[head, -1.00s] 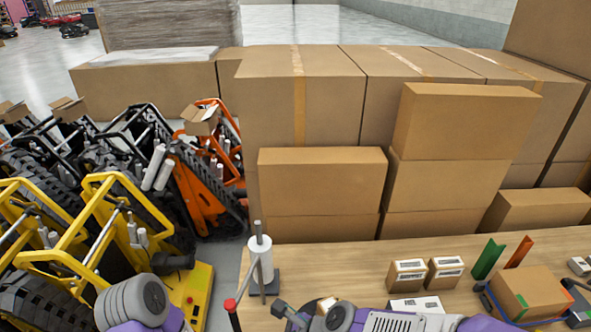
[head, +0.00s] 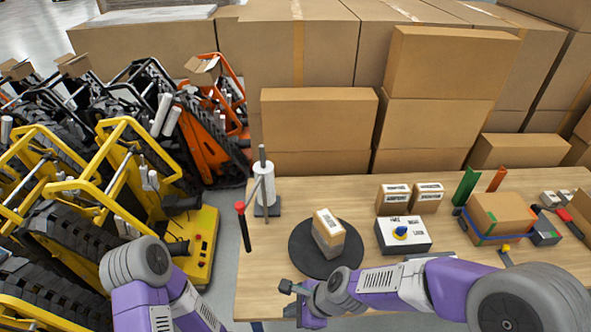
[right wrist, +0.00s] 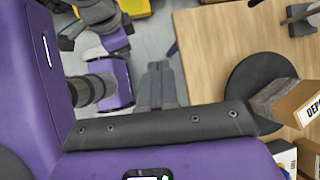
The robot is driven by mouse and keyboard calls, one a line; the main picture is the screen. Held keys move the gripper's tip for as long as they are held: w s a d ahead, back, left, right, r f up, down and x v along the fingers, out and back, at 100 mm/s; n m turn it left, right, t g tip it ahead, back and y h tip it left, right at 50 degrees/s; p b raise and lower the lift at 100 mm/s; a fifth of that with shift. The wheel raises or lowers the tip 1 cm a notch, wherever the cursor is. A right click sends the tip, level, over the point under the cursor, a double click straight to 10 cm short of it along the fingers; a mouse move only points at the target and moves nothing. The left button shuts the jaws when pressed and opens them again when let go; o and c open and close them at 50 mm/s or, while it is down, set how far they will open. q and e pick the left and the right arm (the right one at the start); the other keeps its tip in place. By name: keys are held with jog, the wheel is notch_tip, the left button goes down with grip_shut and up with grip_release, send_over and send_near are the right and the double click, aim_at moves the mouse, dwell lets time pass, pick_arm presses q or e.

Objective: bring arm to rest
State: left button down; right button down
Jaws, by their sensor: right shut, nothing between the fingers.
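My right arm comes in from the right and reaches leftward over the table's front edge in the head view. Its gripper (head: 289,287) is low in front of the black turntable, pointing left, apart from the boxes. In the right wrist view my right gripper (right wrist: 160,84) shows as two grey fingers together, with nothing between them. My left arm shows at the lower left of the head view, bent downward; its gripper is out of sight there. Part of the left arm also shows in the right wrist view.
The wooden table (head: 361,205) holds a small box (head: 328,234) on a round black turntable (head: 300,247), a paper-roll stand (head: 264,184), a white button box (head: 402,236) and a strapped carton (head: 497,214). Yellow carriers (head: 203,243) stand left. Stacked cartons (head: 318,118) stand behind.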

jog(key=s+d+f+n+b, duration=0.2)
jog(key=d+f+n+b, duration=0.1)
jog(key=f, duration=0.9)
jog(key=s+d+f+n+h+b, duration=0.1)
jog(key=s+d+f+n+b, duration=0.2)
jog(key=f+n, duration=0.4)
jog(key=s+d+f+n+g+h+b, duration=0.1)
jog(key=s+d+f+n+b, duration=0.2)
jog(key=f, duration=1.4)
jog(key=d+n+b, duration=0.1)
jog(key=b, duration=0.3)
jog(key=shift+d+f+n, duration=0.2)
jog(key=shift+f+n, duration=0.2)
jog(key=shift+s, duration=0.1)
